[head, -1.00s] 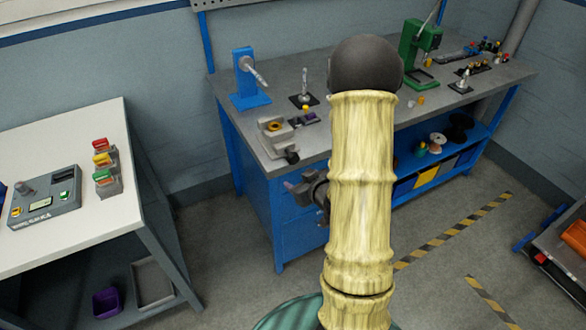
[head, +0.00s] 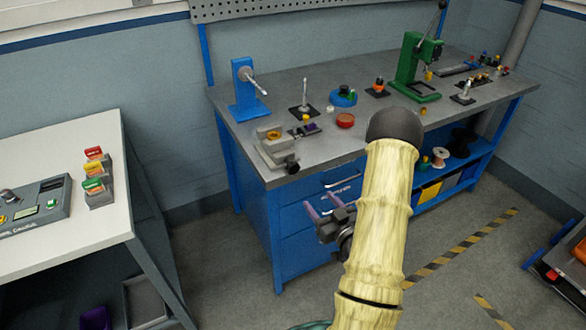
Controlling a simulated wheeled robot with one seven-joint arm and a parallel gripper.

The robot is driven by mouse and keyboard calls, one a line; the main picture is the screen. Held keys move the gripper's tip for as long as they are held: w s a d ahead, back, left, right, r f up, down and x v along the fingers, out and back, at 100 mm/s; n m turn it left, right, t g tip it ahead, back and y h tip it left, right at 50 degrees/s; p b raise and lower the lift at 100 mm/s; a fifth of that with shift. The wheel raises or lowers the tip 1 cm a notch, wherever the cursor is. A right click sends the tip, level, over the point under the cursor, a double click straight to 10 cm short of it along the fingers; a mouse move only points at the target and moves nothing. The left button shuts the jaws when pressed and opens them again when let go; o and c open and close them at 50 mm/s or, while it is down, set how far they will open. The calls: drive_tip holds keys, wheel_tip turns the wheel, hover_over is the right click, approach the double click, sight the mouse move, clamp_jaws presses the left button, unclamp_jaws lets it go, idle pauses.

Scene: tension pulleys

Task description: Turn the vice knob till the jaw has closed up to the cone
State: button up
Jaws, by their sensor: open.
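The vice (head: 268,153) is a small pale grey block near the front left corner of the workbench. Its dark knob (head: 292,168) faces the bench's front edge. An orange-yellow round piece (head: 273,135) sits at the top of the vice; I cannot tell for sure that it is the cone, and the jaw gap is too small to read. My gripper (head: 321,206) is open, with two pinkish fingers apart and nothing between them. It is in front of the blue drawers, below and to the right of the knob, apart from it.
The workbench (head: 225,105) holds a blue stand (head: 247,90), a red round dish (head: 345,120) and a green press (head: 415,70). A white table (head: 70,150) with a grey control box stands at the left. Floor shows between the two tables.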

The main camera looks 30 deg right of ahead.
sight(295, 170)
drive_tip(key=w+p, duration=0.1)
drive_tip(key=w, duration=0.4)
drive_tip(key=w+p, duration=0.1)
drive_tip(key=w, duration=0.5)
drive_tip(key=w+p, duration=0.1)
drive_tip(key=w, duration=0.5)
drive_tip(key=shift+a+p, duration=0.3)
drive_tip(key=shift+p, duration=0.05)
drive_tip(key=shift+c, duration=0.4)
drive_tip(key=c, duration=0.9)
drive_tip(key=shift+f+m+b, duration=0.1)
drive_tip(key=shift+m+b, duration=0.2)
drive_tip(key=shift+m, duration=0.2)
drive_tip(key=shift+m+b, duration=0.4)
drive_tip(key=shift+m, duration=0.5)
drive_tip(key=shift+m+b, duration=0.45)
drive_tip(key=shift+m, duration=1.25)
